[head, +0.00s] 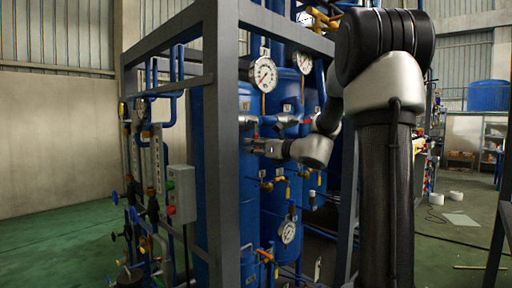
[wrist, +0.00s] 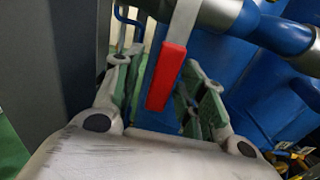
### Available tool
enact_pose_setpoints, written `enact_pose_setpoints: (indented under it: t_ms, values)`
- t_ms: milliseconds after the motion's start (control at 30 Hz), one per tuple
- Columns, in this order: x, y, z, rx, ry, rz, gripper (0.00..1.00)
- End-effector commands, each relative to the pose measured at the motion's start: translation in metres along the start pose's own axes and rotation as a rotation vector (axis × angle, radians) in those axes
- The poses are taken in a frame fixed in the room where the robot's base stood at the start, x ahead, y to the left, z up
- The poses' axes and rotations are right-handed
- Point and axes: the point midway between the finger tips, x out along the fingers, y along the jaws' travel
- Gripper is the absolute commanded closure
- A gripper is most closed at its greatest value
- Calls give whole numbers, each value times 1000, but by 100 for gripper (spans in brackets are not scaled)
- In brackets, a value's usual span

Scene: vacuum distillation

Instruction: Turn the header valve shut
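The header valve shows in the wrist view as a red lever grip (wrist: 166,76) on a pale metal strip, beside a grey and blue pipe (wrist: 285,36). My gripper (wrist: 162,88) is open, with its green-padded fingers on either side of the red grip. The grip looks closer to the right finger, with a visible gap to the left one. I cannot tell whether either pad touches it. In the head view my gripper (head: 258,146) reaches in from the right at the pipes in front of the blue tanks. The valve is too small there to make out clearly.
A grey frame post (head: 222,150) stands just left of my gripper. Pressure gauges (head: 264,74) and yellow-handled valves (head: 272,183) sit close around it. A grey control box (head: 181,194) is farther left. Green floor (head: 60,240) is open at the left.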

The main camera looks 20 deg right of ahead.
Motion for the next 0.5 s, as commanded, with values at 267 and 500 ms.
enact_pose_setpoints:
  t_ms: [267, 500]
  values:
    - [-3, 0, 1, -2, -1, -1, 59]
    - [-42, -2, 2, -3, -2, -6, 59]
